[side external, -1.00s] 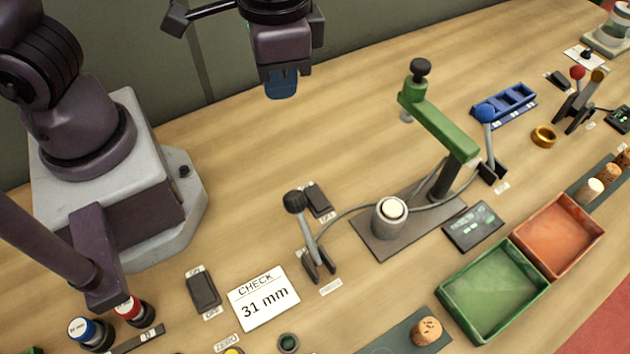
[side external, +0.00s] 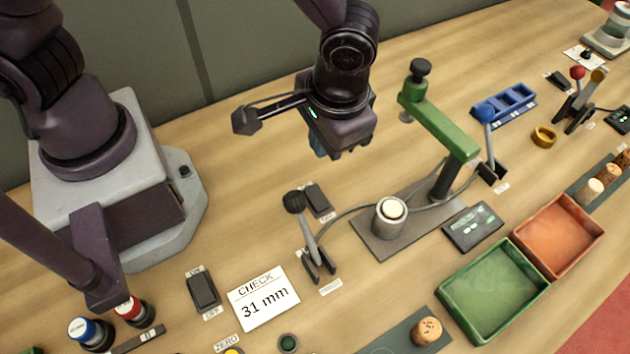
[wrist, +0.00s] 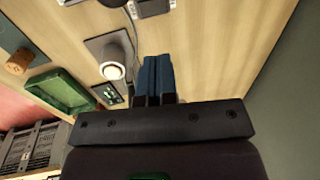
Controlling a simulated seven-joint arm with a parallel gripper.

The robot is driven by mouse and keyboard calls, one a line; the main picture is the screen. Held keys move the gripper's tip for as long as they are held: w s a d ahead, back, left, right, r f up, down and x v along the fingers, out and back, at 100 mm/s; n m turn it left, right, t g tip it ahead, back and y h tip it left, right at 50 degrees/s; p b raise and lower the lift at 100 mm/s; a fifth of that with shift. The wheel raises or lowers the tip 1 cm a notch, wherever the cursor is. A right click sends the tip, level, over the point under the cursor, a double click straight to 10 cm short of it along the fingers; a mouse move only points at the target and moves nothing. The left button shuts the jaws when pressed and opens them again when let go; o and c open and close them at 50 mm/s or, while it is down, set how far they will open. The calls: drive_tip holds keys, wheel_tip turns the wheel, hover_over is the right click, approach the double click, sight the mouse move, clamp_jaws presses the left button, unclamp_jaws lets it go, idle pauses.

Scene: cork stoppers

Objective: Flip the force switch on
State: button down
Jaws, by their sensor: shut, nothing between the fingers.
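Two black rocker switches lie on the bench, and I cannot read which one is marked force. One rocker switch (side external: 318,198) is just behind the black-knobbed lever, with a small label at its near end. The other rocker switch (side external: 203,290) is left of the check card, with labels at both ends reading ON and OFF. My gripper (side external: 321,150) is shut and empty, above the bench behind the first switch and clear of it. Its blue fingers (wrist: 157,78) are together in the wrist view. A dark block with a pale label (wrist: 153,6), probably the first switch, is cut by the top edge there.
The black-knobbed lever (side external: 308,240) stands close to the first switch. The green press (side external: 440,125) rises right of my gripper. A cable runs from the lever area to the press. Green (side external: 495,290) and orange (side external: 560,235) trays lie at right. The bench behind the switch is clear.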

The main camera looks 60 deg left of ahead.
sight(318, 199)
drive_tip(key=a+f, duration=0.1)
drive_tip(key=f, duration=0.8)
drive_tip(key=a+f, duration=0.1)
drive_tip(key=f, duration=0.3)
drive_tip(key=shift+a+f, duration=0.3)
drive_tip(key=shift+a, duration=0.05)
drive_tip(key=shift+a+f, duration=0.1)
drive_tip(key=shift+f, duration=0.2)
drive_tip(key=shift+d+r, duration=0.15)
drive_tip(key=shift+d, duration=0.8)
drive_tip(key=shift+a, duration=0.1)
